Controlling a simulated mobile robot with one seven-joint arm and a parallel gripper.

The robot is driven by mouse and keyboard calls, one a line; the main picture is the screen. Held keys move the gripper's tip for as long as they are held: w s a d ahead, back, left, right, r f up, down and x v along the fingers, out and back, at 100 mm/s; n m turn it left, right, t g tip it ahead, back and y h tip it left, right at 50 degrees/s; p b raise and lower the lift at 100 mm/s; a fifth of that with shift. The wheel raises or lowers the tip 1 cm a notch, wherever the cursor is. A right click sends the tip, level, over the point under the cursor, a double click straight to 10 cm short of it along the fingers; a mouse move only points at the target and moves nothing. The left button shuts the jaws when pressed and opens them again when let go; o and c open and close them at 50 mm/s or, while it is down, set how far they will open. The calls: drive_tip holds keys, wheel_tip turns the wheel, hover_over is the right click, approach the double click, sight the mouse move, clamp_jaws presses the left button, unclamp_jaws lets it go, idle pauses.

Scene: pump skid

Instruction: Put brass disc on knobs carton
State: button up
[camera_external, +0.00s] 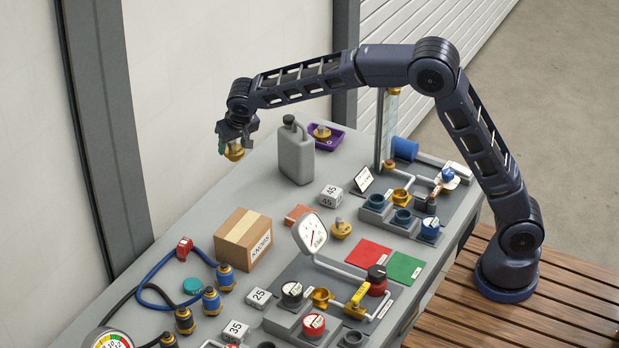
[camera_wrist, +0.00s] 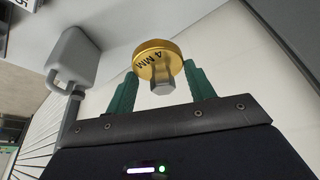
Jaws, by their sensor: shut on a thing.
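The brass disc marked "4 MM" (camera_wrist: 157,60) sits between the green fingers of my gripper (camera_wrist: 161,72) in the wrist view, with a grey stem pointing back toward the palm. My gripper (camera_external: 229,143) is shut on it. In the external view the held brass disc (camera_external: 235,153) hangs in the air below the gripper, above the back of the bench and left of the grey canister. The knobs carton (camera_external: 238,229), a brown box labelled KNOBS, stands closed on the bench, nearer the camera than the disc. No object shows on its top.
The grey canister (camera_external: 296,152) stands right of my gripper; a purple tray (camera_external: 337,142) with a brass piece is behind it. Another brass piece (camera_external: 341,230) lies right of the carton. A gauge (camera_external: 310,233), hoses and fittings crowd the near bench. The bench between canister and carton is mostly clear.

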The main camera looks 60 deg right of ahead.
drive_tip(key=s+a+r, duration=0.6)
drive_tip(key=s+a, duration=0.2)
drive_tip(key=a, duration=0.1)
hover_over(242, 227)
wheel_tip(242, 227, down, 20)
drive_tip(key=shift+d+r, duration=0.1)
drive_tip(key=shift+r, duration=0.05)
drive_tip(key=o, duration=1.1)
drive_tip(key=shift+c, duration=0.2)
